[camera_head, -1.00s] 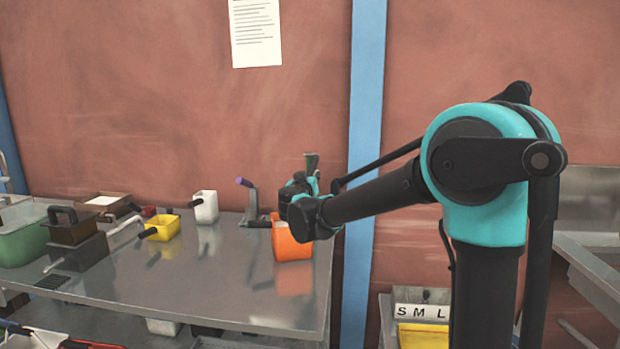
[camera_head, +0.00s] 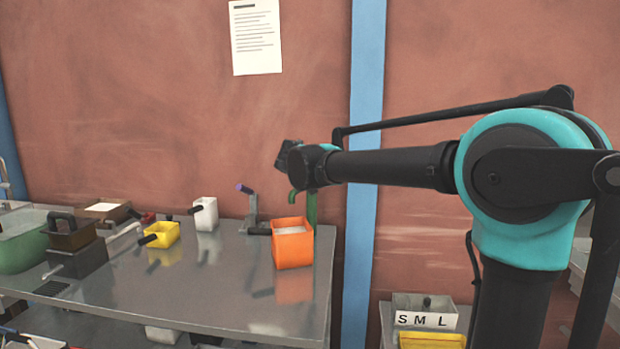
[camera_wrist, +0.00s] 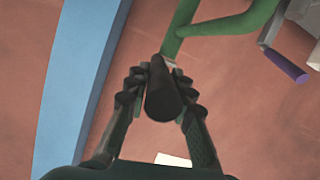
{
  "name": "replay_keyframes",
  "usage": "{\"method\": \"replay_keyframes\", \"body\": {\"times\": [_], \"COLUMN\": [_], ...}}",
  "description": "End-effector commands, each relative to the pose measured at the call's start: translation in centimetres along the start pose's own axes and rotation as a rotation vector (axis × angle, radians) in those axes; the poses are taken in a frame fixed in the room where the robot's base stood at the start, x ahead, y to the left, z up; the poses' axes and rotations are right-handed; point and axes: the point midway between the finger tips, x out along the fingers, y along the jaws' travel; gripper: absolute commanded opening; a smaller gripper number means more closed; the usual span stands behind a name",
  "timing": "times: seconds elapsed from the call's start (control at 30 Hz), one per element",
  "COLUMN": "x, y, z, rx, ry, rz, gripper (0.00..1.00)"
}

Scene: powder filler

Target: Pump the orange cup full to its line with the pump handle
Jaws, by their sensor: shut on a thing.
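The orange cup (camera_head: 292,250) stands upright on the bench under the green pump (camera_head: 312,212), and its short dark handle points left. Something pale shows inside the cup; its line and exact level cannot be made out. The pump's curved spout is above the cup. My gripper (camera_head: 288,160) is raised above the cup, beside the pump's top. In the wrist view my gripper (camera_wrist: 163,98) is shut on the dark pump handle (camera_wrist: 162,85), with the green pump tubing beyond it. The orange cup is out of the wrist view.
A grey lever stand with a purple grip (camera_head: 245,189) is just left of the cup. A white cup (camera_head: 205,211) and a yellow cup (camera_head: 161,235) stand further left, near a dark box (camera_head: 75,258). The bench (camera_head: 190,290) in front is clear.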

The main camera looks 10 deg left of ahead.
Motion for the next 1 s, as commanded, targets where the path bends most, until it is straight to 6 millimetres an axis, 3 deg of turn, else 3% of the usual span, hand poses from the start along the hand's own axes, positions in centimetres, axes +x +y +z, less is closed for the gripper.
{"method": "replay_keyframes", "body": {"times": [0.4, 1.0], "x": [-0.2, -0.2], "y": [0.8, 0.9], "z": [-3.9, -4.7], "rx": [-0.007, -0.011], "ry": [-0.196, -0.235], "rz": [-0.038, -0.047], "gripper": [0.0, 0.0]}}
